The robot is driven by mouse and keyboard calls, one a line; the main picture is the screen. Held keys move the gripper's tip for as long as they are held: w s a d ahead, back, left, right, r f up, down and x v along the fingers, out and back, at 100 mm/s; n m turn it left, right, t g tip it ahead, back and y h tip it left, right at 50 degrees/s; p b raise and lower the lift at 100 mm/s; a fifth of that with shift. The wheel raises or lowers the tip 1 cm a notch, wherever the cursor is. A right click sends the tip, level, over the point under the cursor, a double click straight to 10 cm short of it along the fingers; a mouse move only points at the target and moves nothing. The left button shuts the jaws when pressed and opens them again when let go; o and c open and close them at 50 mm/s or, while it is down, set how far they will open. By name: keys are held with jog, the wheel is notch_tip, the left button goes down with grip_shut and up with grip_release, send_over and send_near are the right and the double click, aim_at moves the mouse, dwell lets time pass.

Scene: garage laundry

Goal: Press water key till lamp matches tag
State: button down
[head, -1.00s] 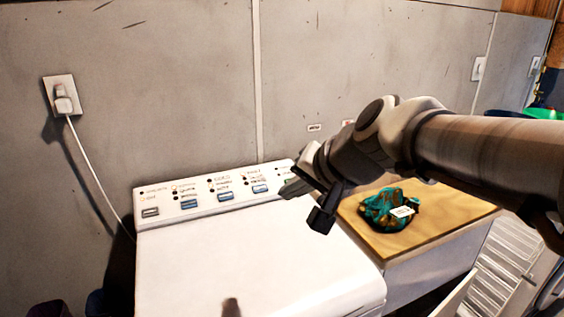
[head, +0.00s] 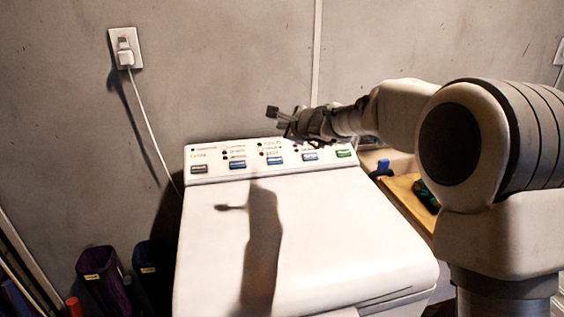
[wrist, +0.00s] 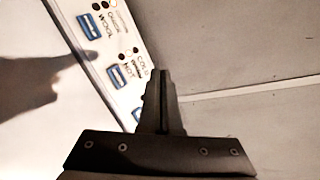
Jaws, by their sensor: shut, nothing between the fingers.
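The white washer (head: 310,225) has a sloped panel with a dark key (head: 199,169), three blue keys and a green key (head: 344,153). In the wrist view, lettering that looks like COLD and HOT stands by one blue key (wrist: 120,73), with small lamps beside it. Which lamp is lit there is unclear. Another blue key (wrist: 90,25) is further up, and a third is partly hidden by the fingers. My gripper (head: 277,117) is shut and empty, above the panel's back edge, apart from the keys. Its fingers (wrist: 161,75) also show in the wrist view. No readable tag is visible.
A teal bundle (head: 427,196) lies on a wooden top (head: 408,198) to the right, mostly hidden by my arm. A plugged-in cord (head: 150,128) hangs at left. Dark bins (head: 103,272) stand left of the washer. The lid is clear.

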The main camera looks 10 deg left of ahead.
aim_at(275, 159)
jog(key=shift+w+a+f+m, duration=0.3)
jog(key=shift+w+f+m, duration=0.2)
jog(key=shift+f, duration=0.3)
jog(key=shift+w+a+f+m, duration=0.3)
jog(key=shift+w+f+m, duration=0.15)
jog(key=shift+f, duration=0.3)
jog(key=shift+f, duration=0.1)
jog(key=shift+w+a+f+b, duration=0.25)
jog(key=shift+w+f+b, duration=0.25)
jog(key=shift+f+b, duration=0.6)
jog(key=shift+w+a+f+b, duration=0.2)
jog(key=shift+w+f+b, duration=0.35)
jog(key=shift+f, duration=1)
jog(key=shift+w+a+f+b, duration=0.25)
jog(key=shift+w+f+b, duration=0.15)
jog(key=shift+f+b, duration=0.7)
jog(key=shift+f, duration=0.2)
jog(key=shift+f, duration=0.1)
jog(key=shift+w+a+f, duration=0.1)
jog(key=shift+w+f, duration=0.05)
jog(key=shift+f, duration=0.15)
jog(key=shift+w+f+b, duration=0.15)
jog(key=shift+f+b, duration=0.5)
jog(key=shift+f, duration=0.1)
